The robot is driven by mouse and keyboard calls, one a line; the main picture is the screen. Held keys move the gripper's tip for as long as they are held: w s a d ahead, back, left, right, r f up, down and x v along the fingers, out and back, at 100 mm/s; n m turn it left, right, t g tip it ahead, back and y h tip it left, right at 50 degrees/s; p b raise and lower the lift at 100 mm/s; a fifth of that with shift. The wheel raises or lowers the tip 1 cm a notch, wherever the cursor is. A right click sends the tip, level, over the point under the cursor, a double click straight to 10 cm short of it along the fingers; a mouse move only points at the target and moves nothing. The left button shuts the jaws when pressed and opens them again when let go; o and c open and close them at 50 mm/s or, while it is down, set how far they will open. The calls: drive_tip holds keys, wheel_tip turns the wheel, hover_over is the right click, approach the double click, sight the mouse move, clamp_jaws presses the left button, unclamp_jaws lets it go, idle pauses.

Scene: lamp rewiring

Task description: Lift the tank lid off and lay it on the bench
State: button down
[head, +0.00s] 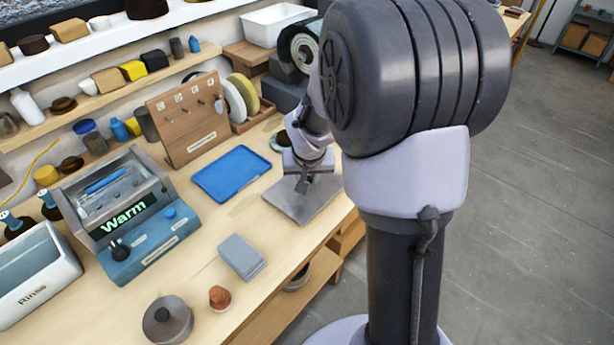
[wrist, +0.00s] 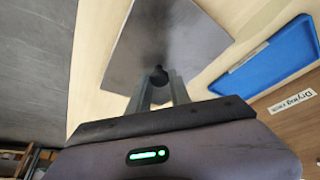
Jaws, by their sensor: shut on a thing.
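The tank lid is a flat grey square plate (head: 318,207) with a dark knob at its middle. It is at the right end of the bench, near the front edge; I cannot tell whether it touches the wood. My gripper (head: 304,183) is over its middle, shut on the knob. In the wrist view the lid (wrist: 195,38) spreads beyond the fingers (wrist: 158,80), which close on the knob. The tank marked "Warm" (head: 150,243) stands at the left with its top open and a blue thing inside. The bench (head: 210,285) is pale wood.
A blue tray (head: 232,173) lies just left of the lid; it also shows in the wrist view (wrist: 270,62). A grey block (head: 241,257), a terracotta-coloured piece (head: 220,298) and a round grey pot (head: 167,320) stand along the front. A wooden pegboard (head: 188,120) stands behind.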

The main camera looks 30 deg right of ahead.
drive_tip(key=shift+f+b, duration=0.3)
drive_tip(key=shift+b, duration=0.05)
drive_tip(key=c, duration=1.1)
unclamp_jaws()
drive_tip(key=p+v, duration=0.7)
drive_tip(key=v, duration=1.1)
drive_tip(key=s+a+r+y+b, duration=0.1)
drive_tip(key=s+a+r+y, duration=0.1)
drive_tip(key=s+a, duration=0.5)
drive_tip(key=s+a+r+t+y+b, duration=0.1)
drive_tip(key=s+a+r+y, duration=0.1)
drive_tip(key=s+a, duration=0.5)
drive_tip(key=shift+s+a+n+t, duration=0.3)
drive_tip(key=shift+s+a, duration=0.05)
drive_tip(key=shift+s, duration=0.8)
